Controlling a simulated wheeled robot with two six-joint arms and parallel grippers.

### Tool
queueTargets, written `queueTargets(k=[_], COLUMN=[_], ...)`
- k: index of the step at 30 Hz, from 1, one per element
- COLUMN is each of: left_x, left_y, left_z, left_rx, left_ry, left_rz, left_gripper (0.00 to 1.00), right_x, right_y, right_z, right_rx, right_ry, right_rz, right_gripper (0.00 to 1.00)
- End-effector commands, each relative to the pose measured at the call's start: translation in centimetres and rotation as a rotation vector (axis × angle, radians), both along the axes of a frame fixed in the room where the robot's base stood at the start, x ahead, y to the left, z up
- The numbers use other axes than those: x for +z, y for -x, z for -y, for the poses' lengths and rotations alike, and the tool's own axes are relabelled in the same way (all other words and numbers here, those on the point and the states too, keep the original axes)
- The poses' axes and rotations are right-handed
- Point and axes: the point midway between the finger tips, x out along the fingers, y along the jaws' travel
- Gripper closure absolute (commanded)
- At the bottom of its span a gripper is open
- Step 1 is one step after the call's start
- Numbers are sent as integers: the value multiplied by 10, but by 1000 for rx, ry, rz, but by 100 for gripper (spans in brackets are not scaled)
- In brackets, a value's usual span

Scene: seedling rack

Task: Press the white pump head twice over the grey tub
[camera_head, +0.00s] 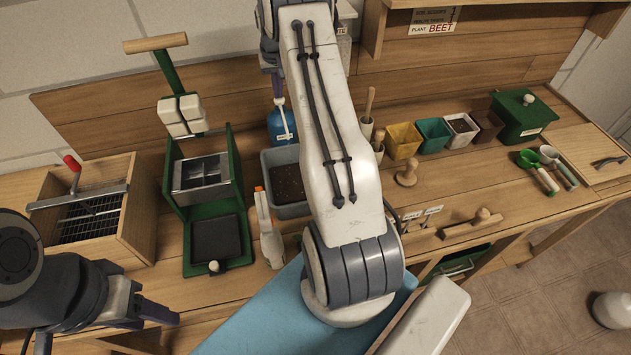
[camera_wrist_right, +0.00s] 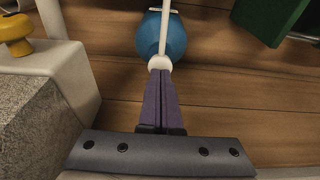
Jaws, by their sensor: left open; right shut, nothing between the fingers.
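The blue pump bottle (camera_head: 281,124) stands behind the grey tub (camera_head: 288,211), partly hidden by my right arm. The tub holds dark soil. My right gripper (camera_head: 279,98) is shut with its purple fingers pointing down at the bottle's top. In the right wrist view the shut fingertips (camera_wrist_right: 160,72) are at the white pump head (camera_wrist_right: 159,62), above the blue bottle (camera_wrist_right: 172,36). I cannot tell if they touch or how far the head is pressed. My left gripper (camera_head: 160,314) is open and empty at the lower left, above the bench front.
A wooden sieve box (camera_head: 130,222) is at the left. Several coloured pots (camera_head: 403,140) line the back right. The bench's right middle has free room.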

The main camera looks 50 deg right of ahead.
Motion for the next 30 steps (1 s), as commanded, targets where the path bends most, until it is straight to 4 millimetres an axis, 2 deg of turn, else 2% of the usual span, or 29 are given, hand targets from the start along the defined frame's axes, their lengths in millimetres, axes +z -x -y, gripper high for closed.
queueTargets(k=[4,12,30], left_x=[-4,-3,18], left_y=[0,0,0], left_z=[0,0,0], left_rx=[0,0,0], left_ry=[0,0,0], left_rz=[0,0,0], left_gripper=[50,50,50], right_x=[-9,-8,21], right_y=[1,1,1], right_z=[-1,-1,-1], right_rx=[0,0,0], right_ry=[-3,-4,-2], right_rz=[-4,-6,-3], right_gripper=[100,100,100])
